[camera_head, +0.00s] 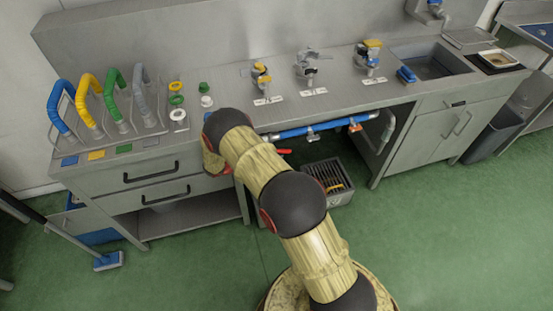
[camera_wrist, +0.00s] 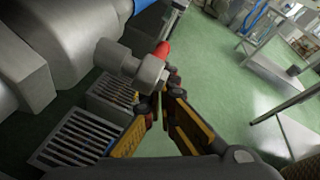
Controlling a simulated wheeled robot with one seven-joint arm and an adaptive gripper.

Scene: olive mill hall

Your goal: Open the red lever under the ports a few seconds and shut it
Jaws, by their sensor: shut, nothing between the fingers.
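The red lever (camera_head: 284,151) shows below the blue pipe under the counter, just right of my arm. In the wrist view a red lever tip (camera_wrist: 162,49) sticks out beside a grey valve fitting (camera_wrist: 122,61). My gripper (camera_wrist: 167,88) is shut and empty, its fingertips close to the fitting and just below the red tip. I cannot tell whether they touch it. In the head view my gripper is hidden behind my arm. Several ring-shaped ports (camera_head: 178,114) in yellow, green and white sit on the counter above, left of my arm.
A grated crate (camera_head: 334,170) stands on the floor below; grates (camera_wrist: 77,137) show in the wrist view. Coloured hoses, taps and a sink (camera_head: 432,62) line the counter. Green floor (camera_head: 440,205) is clear at right.

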